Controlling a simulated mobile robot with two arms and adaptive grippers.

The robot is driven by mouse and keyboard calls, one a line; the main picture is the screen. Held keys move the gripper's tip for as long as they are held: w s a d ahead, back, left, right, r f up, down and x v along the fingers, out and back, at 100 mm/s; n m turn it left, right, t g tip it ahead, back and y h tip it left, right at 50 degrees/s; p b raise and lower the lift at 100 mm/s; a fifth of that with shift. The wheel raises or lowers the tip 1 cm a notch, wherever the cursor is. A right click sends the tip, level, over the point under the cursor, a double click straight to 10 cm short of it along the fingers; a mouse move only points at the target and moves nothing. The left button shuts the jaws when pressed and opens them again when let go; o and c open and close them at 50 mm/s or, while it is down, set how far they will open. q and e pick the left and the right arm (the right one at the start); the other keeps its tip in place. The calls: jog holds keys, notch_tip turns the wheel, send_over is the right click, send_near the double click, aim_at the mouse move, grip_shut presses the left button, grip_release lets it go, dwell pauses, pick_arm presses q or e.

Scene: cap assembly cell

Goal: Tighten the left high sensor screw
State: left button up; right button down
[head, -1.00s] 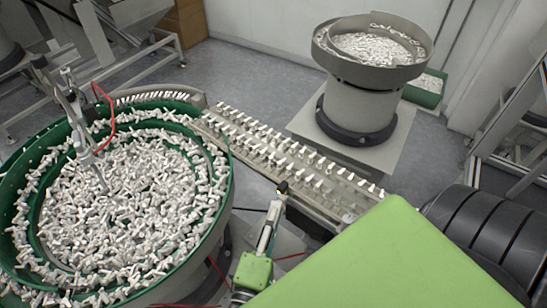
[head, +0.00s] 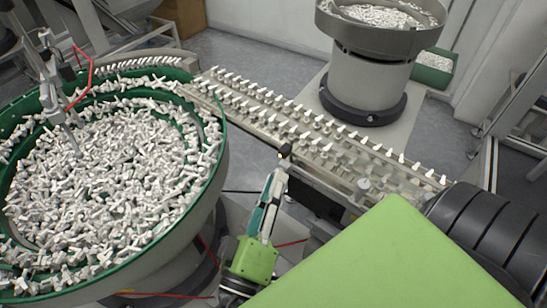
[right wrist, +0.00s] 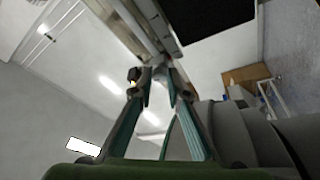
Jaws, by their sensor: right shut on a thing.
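My right gripper (head: 280,160) reaches up from the bottom middle of the head view to the near side of the track. Its fingers are closed together at a small dark screw-like part with a yellow spot, the sensor screw (head: 285,151). In the right wrist view the two teal fingers (right wrist: 156,82) converge at the near edge of the track. The dark part with the yellow spot (right wrist: 133,76) shows at the left fingertip there. The exact contact is too small to tell. My left gripper is not in view.
A linear track (head: 330,146) carries rows of white caps just beyond my fingertips. A large green-rimmed bowl (head: 219,150) full of white parts stands at left. A grey bowl feeder (head: 370,80) stands behind the track. Red tubing (head: 165,294) runs low near my gripper.

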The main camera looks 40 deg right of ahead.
jog(key=shift+d+r, duration=0.1)
jog(key=shift+r, duration=0.1)
jog(key=c, duration=2)
grip_release()
jog(key=shift+o, duration=0.2)
jog(key=shift+w+d+f, duration=0.1)
jog(key=shift+d, duration=0.05)
jog(key=v, duration=0.7)
jog(key=shift+a, duration=0.3)
jog(key=shift+f, duration=0.1)
